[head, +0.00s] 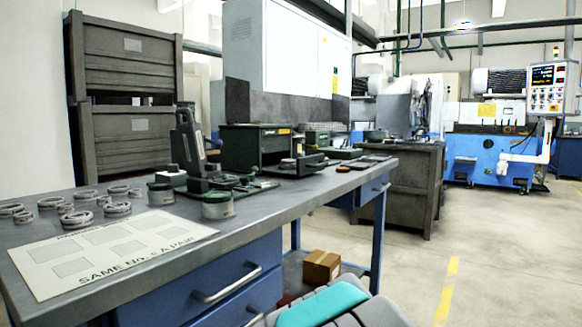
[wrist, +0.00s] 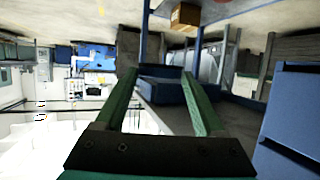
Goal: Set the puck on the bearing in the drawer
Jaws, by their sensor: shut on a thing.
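My gripper (wrist: 160,78) shows in the wrist view as two green fingers set apart. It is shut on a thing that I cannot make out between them. My gripper is not visible in the head view. A small dark drawer (head: 308,168) stands pulled out of a dark green cabinet (head: 252,148) on the bench. A small round thing (head: 288,164) shows at the drawer; I cannot tell whether it is the bearing. I cannot identify the puck.
The grey bench (head: 190,262) carries several metal rings (head: 80,217) and a white marked sheet (head: 110,250). A dark green stand (head: 189,145) rises near the cabinet. A cardboard box (head: 321,267) sits below the bench. Open floor (head: 500,260) lies at the right.

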